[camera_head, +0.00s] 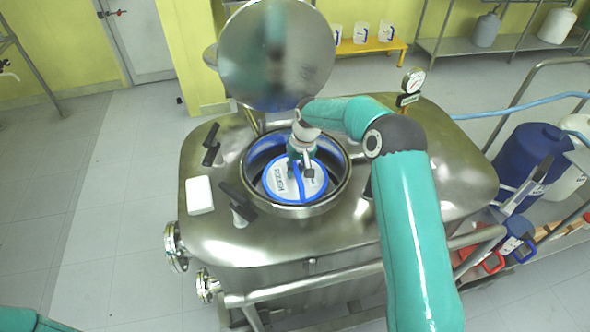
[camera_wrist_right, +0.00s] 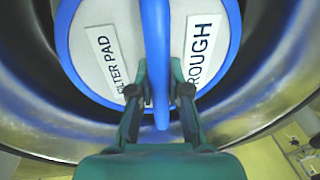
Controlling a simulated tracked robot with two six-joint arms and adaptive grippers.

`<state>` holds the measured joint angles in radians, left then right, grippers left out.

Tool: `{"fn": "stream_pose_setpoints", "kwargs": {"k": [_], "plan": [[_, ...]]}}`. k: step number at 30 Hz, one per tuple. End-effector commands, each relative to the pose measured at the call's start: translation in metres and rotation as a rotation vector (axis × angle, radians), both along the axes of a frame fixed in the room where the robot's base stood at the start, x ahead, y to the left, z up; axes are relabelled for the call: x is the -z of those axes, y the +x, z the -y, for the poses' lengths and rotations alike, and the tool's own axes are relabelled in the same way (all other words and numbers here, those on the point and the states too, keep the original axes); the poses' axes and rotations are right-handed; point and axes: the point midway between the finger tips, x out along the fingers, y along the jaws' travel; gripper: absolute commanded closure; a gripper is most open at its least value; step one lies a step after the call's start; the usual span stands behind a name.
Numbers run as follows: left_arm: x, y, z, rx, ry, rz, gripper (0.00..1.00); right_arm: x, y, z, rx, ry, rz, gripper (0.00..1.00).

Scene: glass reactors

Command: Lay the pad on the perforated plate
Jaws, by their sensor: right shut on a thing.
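The pad (camera_head: 283,183) is a white disc with a blue rim and a blue band across its middle. In the right wrist view the pad (camera_wrist_right: 118,60) carries labels reading "FILTER PAD" and "ROUGH". My right gripper (camera_head: 302,171) is shut on the blue band, with one finger on each side of it; the fingertips show in the wrist view (camera_wrist_right: 158,95). The pad is within the round opening of the steel vessel; I cannot tell whether it rests on anything. The perforated plate is not visible. My left gripper is out of view.
The steel vessel's (camera_head: 400,225) opening has a metal rim (camera_head: 343,185), with a raised round lid (camera_head: 277,55) behind it. A white block (camera_head: 199,194) and dark clamp handles (camera_head: 238,200) sit left of the opening. A gauge (camera_head: 412,82) stands at the back right.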

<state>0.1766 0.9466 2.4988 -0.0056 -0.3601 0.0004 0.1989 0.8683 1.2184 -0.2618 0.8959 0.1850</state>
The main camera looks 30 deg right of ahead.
Motion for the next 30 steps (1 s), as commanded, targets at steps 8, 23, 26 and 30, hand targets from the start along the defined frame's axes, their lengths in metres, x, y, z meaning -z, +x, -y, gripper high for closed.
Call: {"fn": "stream_pose_setpoints", "kwargs": {"k": [8,23,26,30], "plan": [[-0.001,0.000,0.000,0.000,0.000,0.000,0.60,0.003,0.000,0.000,0.000,-0.001,0.003,1.00],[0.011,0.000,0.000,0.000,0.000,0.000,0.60,0.015,0.000,0.001,0.000,-0.001,0.003,1.00],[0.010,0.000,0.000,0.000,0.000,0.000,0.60,0.016,0.000,0.000,0.000,0.000,0.001,0.77],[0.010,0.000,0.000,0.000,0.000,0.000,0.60,0.016,0.000,0.001,0.000,0.000,0.001,0.58]]}}
